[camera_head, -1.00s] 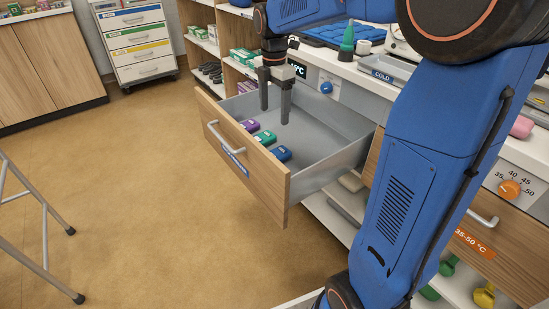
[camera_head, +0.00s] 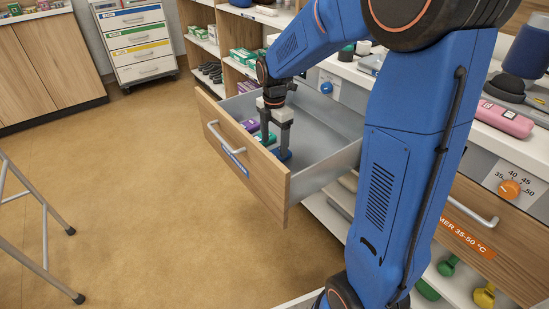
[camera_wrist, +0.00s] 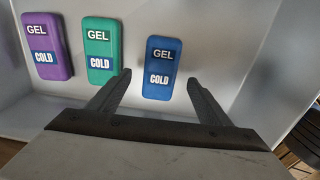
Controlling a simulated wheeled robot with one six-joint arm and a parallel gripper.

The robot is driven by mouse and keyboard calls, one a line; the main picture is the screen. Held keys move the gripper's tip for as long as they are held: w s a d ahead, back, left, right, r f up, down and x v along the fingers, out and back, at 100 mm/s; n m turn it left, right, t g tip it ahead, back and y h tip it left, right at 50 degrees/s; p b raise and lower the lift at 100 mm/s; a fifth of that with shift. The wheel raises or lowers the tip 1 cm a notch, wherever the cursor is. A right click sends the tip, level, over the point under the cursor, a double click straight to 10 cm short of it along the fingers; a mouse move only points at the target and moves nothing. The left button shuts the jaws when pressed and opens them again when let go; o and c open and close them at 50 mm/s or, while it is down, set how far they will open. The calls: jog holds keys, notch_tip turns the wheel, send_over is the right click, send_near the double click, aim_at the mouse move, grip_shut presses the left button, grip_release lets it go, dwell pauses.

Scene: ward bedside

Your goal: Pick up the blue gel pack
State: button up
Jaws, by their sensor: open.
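The blue gel pack (camera_wrist: 162,68) lies flat in the open drawer, marked GEL and COLD. In the wrist view it sits just beyond and between my open fingers (camera_wrist: 158,85), with nothing held. In the head view my gripper (camera_head: 276,150) points down into the drawer, and the blue pack (camera_head: 284,155) shows partly behind a fingertip. I cannot tell whether the fingers touch it. A green gel pack (camera_wrist: 100,50) lies to its left, close to the left finger. A purple gel pack (camera_wrist: 47,45) lies farther left.
The drawer's wooden front (camera_head: 243,160) and grey side wall (camera_head: 328,170) enclose the packs. A pink roll (camera_head: 504,118) lies on the counter at right. A metal-legged frame (camera_head: 40,230) stands at left. The floor in between is clear.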

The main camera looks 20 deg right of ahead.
aim_at(274, 154)
jog(key=shift+f, duration=2)
jog(key=c, duration=1.3)
jog(key=shift+r, duration=0.1)
